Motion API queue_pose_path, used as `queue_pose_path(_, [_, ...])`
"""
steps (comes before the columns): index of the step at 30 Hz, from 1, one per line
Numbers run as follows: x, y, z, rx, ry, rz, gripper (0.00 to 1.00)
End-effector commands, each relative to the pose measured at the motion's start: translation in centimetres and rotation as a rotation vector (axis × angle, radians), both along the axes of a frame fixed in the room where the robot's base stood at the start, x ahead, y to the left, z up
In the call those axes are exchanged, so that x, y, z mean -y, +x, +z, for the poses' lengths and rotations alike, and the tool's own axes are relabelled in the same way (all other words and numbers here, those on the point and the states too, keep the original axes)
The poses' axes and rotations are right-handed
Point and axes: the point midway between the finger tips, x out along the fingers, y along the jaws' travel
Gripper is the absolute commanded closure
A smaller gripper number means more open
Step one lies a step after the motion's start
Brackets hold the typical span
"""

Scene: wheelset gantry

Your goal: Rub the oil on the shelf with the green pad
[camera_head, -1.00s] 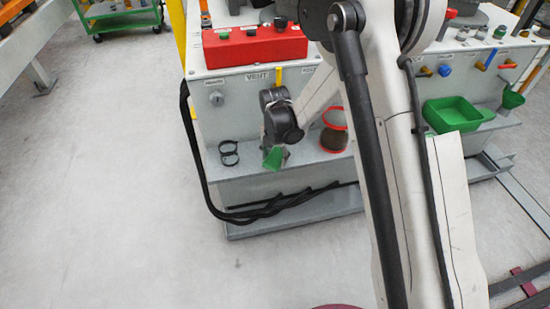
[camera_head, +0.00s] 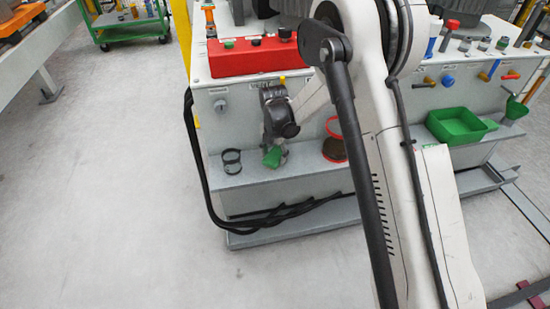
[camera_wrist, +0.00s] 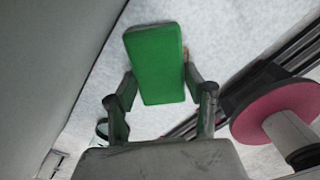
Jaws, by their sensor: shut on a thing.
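The green pad (camera_head: 273,157) is in my gripper (camera_head: 273,145), low over the left part of the grey shelf (camera_head: 222,181) on the machine's front. In the wrist view, the pad (camera_wrist: 157,62) sits between the two fingers of my gripper (camera_wrist: 160,95), which are closed on its sides. Its broad green face shows. I cannot tell whether the pad touches the shelf. I cannot make out the oil in either view; the pad and my wrist cover part of the shelf.
A black ring-shaped holder (camera_head: 231,161) stands left of the pad. A red-rimmed spool (camera_head: 334,148) stands to its right. A green tray (camera_head: 461,126) lies farther right. A red control box (camera_head: 253,55) is above. Black hoses (camera_head: 270,217) run below the shelf.

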Motion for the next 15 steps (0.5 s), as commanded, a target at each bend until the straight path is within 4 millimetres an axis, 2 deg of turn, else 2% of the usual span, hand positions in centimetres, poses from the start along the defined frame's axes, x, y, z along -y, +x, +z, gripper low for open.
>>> queue_pose_path(1, [-0.2, 1.2, 0.1, 0.014, 0.001, 0.014, 0.75])
queue_pose_path(5, [-0.2, 1.6, 0.3, 0.017, 0.0, 0.016, 0.75])
queue_pose_path(10, [-0.1, 1.4, 0.3, 0.018, -0.001, 0.016, 0.75])
queue_pose_path(15, [0.1, 0.3, 0.4, 0.019, -0.001, 0.017, 0.75])
